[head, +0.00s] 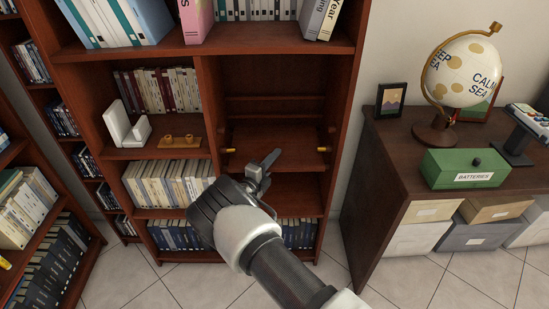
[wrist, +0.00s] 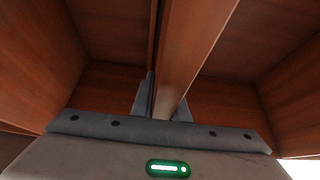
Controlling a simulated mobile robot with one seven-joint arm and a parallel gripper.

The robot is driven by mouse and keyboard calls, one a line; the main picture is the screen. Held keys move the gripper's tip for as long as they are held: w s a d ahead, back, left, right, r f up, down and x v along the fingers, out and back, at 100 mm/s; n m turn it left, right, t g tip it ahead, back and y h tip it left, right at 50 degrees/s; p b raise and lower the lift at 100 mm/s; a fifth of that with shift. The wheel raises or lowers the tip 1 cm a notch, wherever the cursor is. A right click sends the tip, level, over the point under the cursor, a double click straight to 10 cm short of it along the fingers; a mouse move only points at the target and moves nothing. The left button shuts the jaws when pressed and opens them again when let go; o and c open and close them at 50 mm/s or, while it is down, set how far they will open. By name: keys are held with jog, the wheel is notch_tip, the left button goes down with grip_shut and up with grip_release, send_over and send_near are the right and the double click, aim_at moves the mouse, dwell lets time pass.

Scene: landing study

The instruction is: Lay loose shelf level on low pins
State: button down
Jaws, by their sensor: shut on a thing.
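The loose shelf (head: 295,136) is a reddish-brown board in the right bay of the bookcase. My gripper (head: 263,165) is in front of this bay and shut on the board's front edge. In the wrist view the board (wrist: 187,60) runs away from between my fingers (wrist: 162,105) into the bay. Brass-coloured pins show at the bay's left wall (head: 230,151) and right wall (head: 322,149), close to the board's front corners. I cannot tell whether the board touches them or is exactly level. The rear pins are not clear.
The bookcase (head: 210,50) has a fixed upper shelf and a middle divider around the bay. A white bookend (head: 126,128) and a wooden block with brass pieces (head: 180,141) stand in the left bay. A desk with a globe (head: 463,68) and green box (head: 463,168) is right.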

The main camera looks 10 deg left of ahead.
jog(key=shift+f, duration=0.6)
dwell(0.5)
